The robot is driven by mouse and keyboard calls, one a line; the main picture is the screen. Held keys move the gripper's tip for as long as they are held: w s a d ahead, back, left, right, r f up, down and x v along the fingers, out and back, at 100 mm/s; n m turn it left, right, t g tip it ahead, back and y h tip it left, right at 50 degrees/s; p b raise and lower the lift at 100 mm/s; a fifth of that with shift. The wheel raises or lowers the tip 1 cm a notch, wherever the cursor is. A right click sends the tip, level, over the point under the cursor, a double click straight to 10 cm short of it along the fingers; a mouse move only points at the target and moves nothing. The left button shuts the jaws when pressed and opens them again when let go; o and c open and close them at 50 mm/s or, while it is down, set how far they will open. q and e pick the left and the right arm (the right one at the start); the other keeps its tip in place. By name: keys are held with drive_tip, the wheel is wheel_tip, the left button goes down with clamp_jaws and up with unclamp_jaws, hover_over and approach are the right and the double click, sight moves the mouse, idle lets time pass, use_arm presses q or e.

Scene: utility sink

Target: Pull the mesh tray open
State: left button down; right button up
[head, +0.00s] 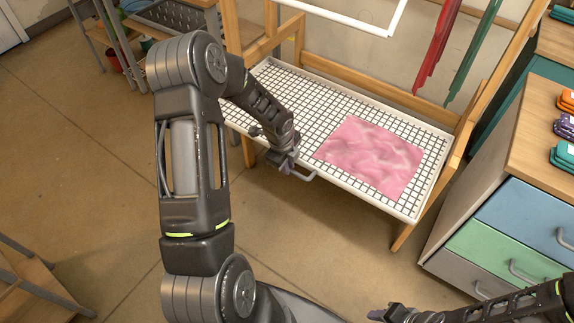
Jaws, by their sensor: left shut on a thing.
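The mesh tray (292,91) is a white-rimmed grid set in a wooden frame in the head view. A pink patterned cloth (371,156) lies flat on its right part. A grey handle (304,176) sticks out from the middle of its front edge. My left gripper (291,165) is at this handle and shut on it; the fingers are small and partly hidden by the wrist. My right gripper (384,313) shows only in part at the bottom edge, low and away from the tray, and its fingers are unclear.
A wooden cabinet with drawers (516,228) stands on the right, with folded cloths (565,155) on top. Red (437,47) and green (474,52) strips hang above the tray. A shelf (165,18) stands behind left. Tiled floor before the tray is clear.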

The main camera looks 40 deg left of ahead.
use_arm(q)
drive_tip(key=c, duration=1.5)
unclamp_jaws()
drive_tip(key=shift+o, duration=0.2)
wheel_tip(320, 180, up, 8)
drive_tip(key=s, duration=0.1)
drive_tip(key=shift+s+f+p, duration=0.15)
drive_tip(key=shift+s+p, duration=0.05)
drive_tip(key=shift+p, duration=0.25)
